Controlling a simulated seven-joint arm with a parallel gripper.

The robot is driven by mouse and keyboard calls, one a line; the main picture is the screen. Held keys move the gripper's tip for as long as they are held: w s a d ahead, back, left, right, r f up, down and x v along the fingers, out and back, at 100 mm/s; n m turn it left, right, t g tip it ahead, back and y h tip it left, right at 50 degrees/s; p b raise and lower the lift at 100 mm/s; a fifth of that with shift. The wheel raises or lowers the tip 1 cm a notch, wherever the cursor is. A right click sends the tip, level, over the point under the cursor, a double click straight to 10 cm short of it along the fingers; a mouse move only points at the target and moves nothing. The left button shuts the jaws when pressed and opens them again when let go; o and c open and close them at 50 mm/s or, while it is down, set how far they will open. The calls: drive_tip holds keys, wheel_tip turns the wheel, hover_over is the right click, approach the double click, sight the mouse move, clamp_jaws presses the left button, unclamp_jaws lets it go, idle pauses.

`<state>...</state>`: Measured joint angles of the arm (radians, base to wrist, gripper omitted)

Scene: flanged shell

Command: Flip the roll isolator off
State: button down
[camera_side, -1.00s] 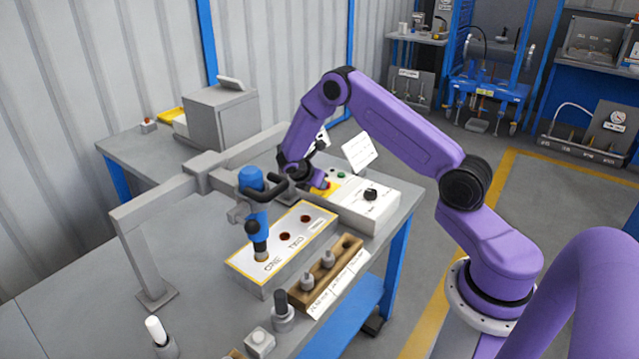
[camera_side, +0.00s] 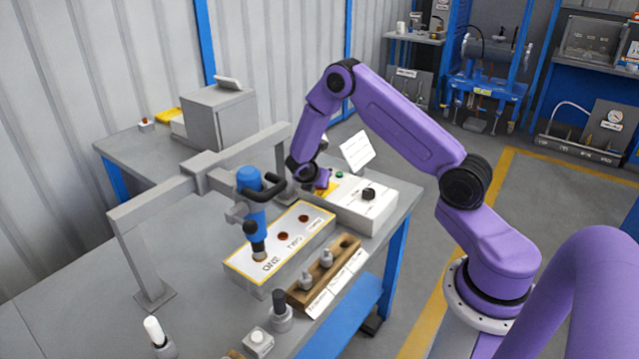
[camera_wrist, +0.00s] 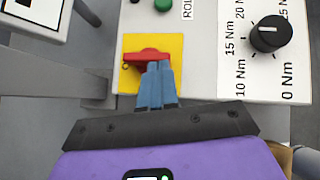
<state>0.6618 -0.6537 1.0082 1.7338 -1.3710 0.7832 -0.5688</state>
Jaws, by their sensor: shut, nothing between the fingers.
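The roll isolator is a red handle (camera_wrist: 146,56) on a square yellow plate (camera_wrist: 176,48) on the light control box. In the wrist view the handle lies crosswise in the picture. My gripper (camera_wrist: 155,68) has its blue fingers shut together with nothing between them. The fingertips are at the near edge of the handle, right of its middle; I cannot tell whether they touch it. In the side view my gripper (camera_side: 322,183) is low over the control box (camera_side: 365,207), and its purple body hides the handle. A bit of the yellow plate (camera_side: 328,191) shows there.
A black torque dial (camera_wrist: 268,34) sits right of the handle and a green button (camera_wrist: 163,5) beyond it. A blue tool (camera_side: 253,200) on a grey gantry (camera_side: 150,190) stands close to my gripper's left. A wooden rack (camera_side: 325,272) stands in front.

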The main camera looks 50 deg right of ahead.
drive_tip(key=shift+s+d+n, duration=0.1)
drive_tip(key=shift+s+n, duration=0.05)
drive_tip(key=shift+n, duration=0.15)
drive_tip(key=shift+s+d+n+t+y, duration=0.2)
drive_tip(key=shift+d+n+t+y, duration=0.1)
drive_tip(key=shift+n+t, duration=0.45)
drive_tip(key=shift+s+d+n+t+y, duration=0.25)
drive_tip(key=shift+n+t, duration=0.25)
drive_tip(key=shift+n, duration=0.4)
drive_tip(key=shift+s+d+n+t+y, duration=0.15)
drive_tip(key=shift+n+t+y, duration=0.2)
drive_tip(key=shift+n+t, duration=0.4)
drive_tip(key=shift+d, duration=0.15)
drive_tip(key=shift+s+d, duration=0.15)
drive_tip(key=shift+d, duration=1.1)
drive_tip(key=shift+w+a, duration=0.1)
drive_tip(key=shift+w, duration=0.15)
drive_tip(key=shift+w+a, duration=0.3)
drive_tip(key=shift+w, duration=0.35)
